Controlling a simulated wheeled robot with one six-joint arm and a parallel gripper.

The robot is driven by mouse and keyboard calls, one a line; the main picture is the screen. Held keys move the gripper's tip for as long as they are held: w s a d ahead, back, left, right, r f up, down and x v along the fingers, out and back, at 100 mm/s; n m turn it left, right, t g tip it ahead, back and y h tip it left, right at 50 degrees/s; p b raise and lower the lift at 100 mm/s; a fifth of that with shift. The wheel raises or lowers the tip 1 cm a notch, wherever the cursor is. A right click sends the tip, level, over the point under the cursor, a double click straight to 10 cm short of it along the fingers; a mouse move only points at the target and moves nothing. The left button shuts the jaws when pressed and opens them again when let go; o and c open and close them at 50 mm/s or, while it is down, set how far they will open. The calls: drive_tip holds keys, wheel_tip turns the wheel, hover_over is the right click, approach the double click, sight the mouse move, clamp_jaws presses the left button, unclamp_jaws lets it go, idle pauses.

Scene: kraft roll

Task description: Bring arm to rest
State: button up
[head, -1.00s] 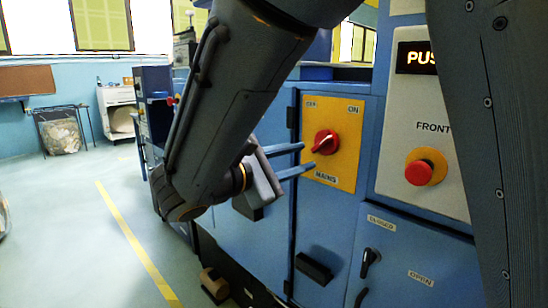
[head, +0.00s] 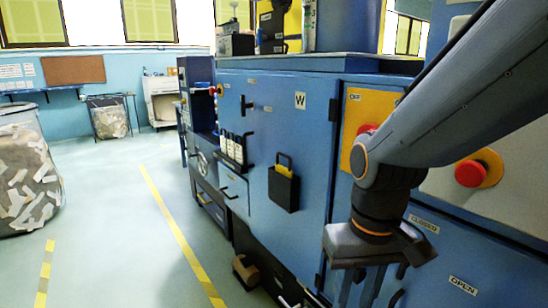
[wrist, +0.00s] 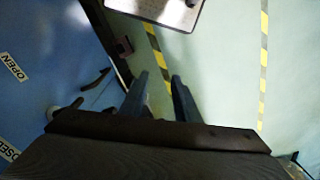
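My arm (head: 440,110) comes in from the upper right of the head view and bends down in front of the blue machine. My gripper (head: 358,288) points down at the lower right, in front of the machine's lower doors. In the wrist view its two blue fingers (wrist: 160,98) are spread with floor showing between them. It is open and empty. The red mains knob (head: 367,129) on its yellow plate (head: 372,104) is partly hidden behind my arm.
The blue machine (head: 310,180) fills the right side. A red button (head: 469,173) and an OPEN label (head: 463,285) are near my arm. A brown pedal (head: 246,271) sits on the floor. A waste bin (head: 28,190) stands at left. The floor (head: 110,220) with yellow lines is clear.

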drive_tip(key=d+r+m+p, duration=0.1)
drive_tip(key=d+r+p, duration=0.5)
drive_tip(key=p, duration=0.7)
drive_tip(key=shift+s+r+m+h, duration=0.3)
drive_tip(key=shift+r, duration=0.05)
